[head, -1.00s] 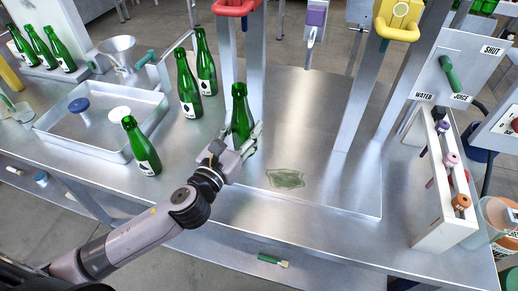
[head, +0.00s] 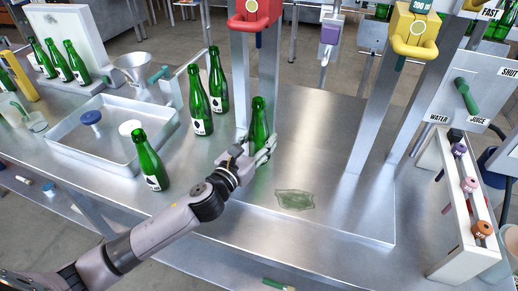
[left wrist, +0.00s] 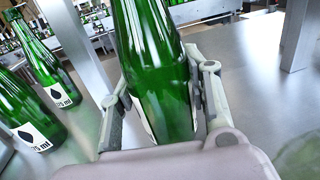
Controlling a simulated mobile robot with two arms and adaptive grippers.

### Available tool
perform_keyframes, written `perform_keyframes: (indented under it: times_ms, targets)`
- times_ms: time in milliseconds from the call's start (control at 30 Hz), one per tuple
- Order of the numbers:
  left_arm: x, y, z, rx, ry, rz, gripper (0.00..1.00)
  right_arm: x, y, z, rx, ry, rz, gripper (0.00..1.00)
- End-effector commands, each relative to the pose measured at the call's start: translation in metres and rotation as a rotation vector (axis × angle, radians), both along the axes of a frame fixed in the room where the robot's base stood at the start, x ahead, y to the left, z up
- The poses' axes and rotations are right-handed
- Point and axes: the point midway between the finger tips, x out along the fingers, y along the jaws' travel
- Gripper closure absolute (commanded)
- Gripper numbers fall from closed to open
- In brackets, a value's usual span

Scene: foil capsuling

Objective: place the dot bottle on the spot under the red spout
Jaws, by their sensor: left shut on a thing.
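My left gripper (head: 262,152) is shut around the lower part of a green glass bottle (head: 259,122). In the left wrist view the held bottle (left wrist: 155,70) stands between the two fingers (left wrist: 165,115). The spot under the red spout is not clearly visible. My right gripper is not in view.
Two green bottles (head: 197,100) with drop labels stand left of the post, and another (head: 149,165) stands nearer. A tray (head: 75,160) and funnel (head: 133,68) are at left. The yellow spout (head: 415,35) is at right.

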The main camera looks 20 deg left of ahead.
Motion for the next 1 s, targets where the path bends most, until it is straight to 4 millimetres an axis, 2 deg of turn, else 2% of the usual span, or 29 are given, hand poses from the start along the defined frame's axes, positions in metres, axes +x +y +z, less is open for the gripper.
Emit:
perform_keyframes:
  times_ms: [33, 133, 500, 533, 800, 1000]
  targets:
    - [0.000, 0.000, -0.011, -0.003, 0.003, 0.002, 0.91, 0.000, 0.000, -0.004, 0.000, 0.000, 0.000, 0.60]
    - [0.000, 0.000, -0.024, -0.003, 0.002, 0.002, 0.91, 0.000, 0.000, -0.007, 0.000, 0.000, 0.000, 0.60]
    - [0.000, 0.000, -0.028, 0.000, -0.001, 0.000, 0.91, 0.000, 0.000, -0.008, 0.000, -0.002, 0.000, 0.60]
    - [0.000, 0.000, -0.028, 0.000, 0.001, 0.000, 0.54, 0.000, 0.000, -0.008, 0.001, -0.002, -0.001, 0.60]
    - [0.000, 0.000, -0.028, 0.000, 0.001, 0.000, 0.36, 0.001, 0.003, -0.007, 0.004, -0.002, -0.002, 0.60]
    - [0.000, 0.000, -0.027, 0.000, 0.001, 0.000, 0.36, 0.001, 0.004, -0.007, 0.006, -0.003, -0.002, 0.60]
